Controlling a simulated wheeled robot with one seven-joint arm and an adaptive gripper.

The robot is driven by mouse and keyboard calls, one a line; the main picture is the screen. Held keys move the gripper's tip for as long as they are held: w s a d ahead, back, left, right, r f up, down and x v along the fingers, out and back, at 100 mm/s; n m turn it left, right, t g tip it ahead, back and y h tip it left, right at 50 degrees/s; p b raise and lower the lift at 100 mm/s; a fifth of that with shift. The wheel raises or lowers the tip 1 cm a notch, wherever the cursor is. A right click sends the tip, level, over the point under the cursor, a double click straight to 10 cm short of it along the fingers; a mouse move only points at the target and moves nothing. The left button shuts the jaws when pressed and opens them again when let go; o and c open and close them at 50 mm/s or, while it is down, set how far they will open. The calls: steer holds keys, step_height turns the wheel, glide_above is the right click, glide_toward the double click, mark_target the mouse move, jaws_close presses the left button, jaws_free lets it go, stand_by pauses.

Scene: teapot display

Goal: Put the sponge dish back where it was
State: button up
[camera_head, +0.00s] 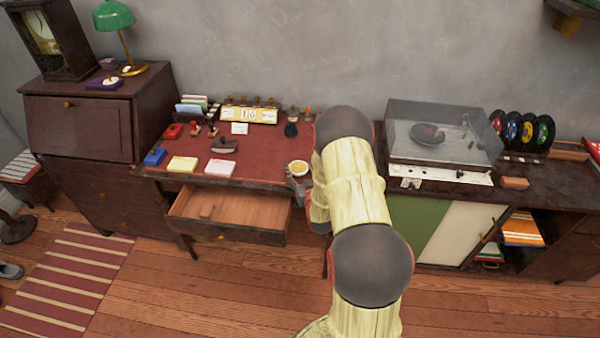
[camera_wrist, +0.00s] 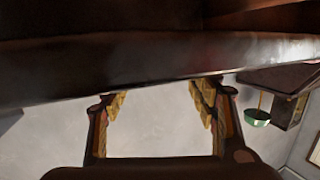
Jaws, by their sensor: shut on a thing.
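The sponge dish (camera_head: 298,168), a small round white dish with a yellow sponge, shows at the front right of the red desk top (camera_head: 262,155). My gripper (camera_head: 298,180) is shut on it, low on its near side. I cannot tell whether the dish touches the desk or is held just above it. In the wrist view, my gripper's fingers (camera_wrist: 160,112) stand apart with pale brightness between them, and the dish is not clearly made out there. My arm hides the desk's right end.
The desk drawer (camera_head: 230,212) is pulled open below the dish, with a small item inside. Cards, an ink pad, stamps and a calendar block (camera_head: 249,115) stand on the desk. A record player (camera_head: 440,135) is on the right cabinet. Bare red surface lies left of the dish.

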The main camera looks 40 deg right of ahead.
steer(key=shift+r, duration=0.1)
steer(key=shift+f, duration=0.3)
steer(key=o, duration=1.3)
